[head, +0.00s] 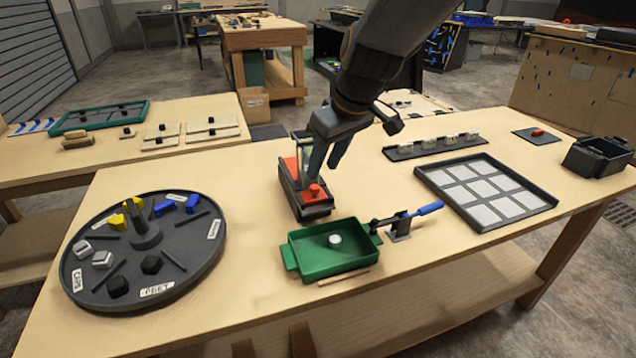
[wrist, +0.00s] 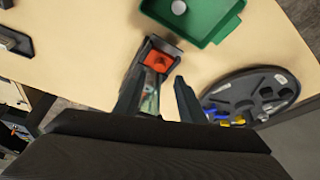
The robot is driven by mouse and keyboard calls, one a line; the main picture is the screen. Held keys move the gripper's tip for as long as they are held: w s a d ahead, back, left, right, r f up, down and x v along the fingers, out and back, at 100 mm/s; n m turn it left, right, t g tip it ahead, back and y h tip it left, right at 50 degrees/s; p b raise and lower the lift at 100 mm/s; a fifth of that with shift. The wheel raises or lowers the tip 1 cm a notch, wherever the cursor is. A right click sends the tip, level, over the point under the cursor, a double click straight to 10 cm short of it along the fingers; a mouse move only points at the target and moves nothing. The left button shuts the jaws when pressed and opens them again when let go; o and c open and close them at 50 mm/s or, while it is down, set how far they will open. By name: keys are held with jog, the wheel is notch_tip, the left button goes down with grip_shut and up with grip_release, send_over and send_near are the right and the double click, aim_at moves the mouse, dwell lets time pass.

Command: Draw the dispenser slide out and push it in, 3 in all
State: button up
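The dispenser (head: 305,205) is a dark upright-sided box with a clear part, standing on the table behind the green tray. Its red slide (head: 315,193) with a round knob shows at the near end, and in the wrist view (wrist: 160,60). My gripper (head: 325,170) is open and empty, above the dispenser and a little behind the knob. In the wrist view its two fingers (wrist: 158,80) stand apart and do not touch the knob. A green tray (head: 298,262) holds one white round piece (head: 335,240). The dispenser's far part is partly hidden by my gripper.
A dark round sorting tray (head: 200,262) with coloured blocks is at the left. A blue-handled lever (head: 428,208) stands right of the tray. A gridded tray (head: 535,200), a row rack (head: 405,152) and a dark box (head: 598,157) lie right. The table is clear between them.

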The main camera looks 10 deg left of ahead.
aim_at(316, 187)
jog(key=p+x, duration=0.1)
jog(key=x, duration=0.5)
jog(key=shift+f, duration=0.25)
jog(key=shift+c, duration=0.2)
grip_shut()
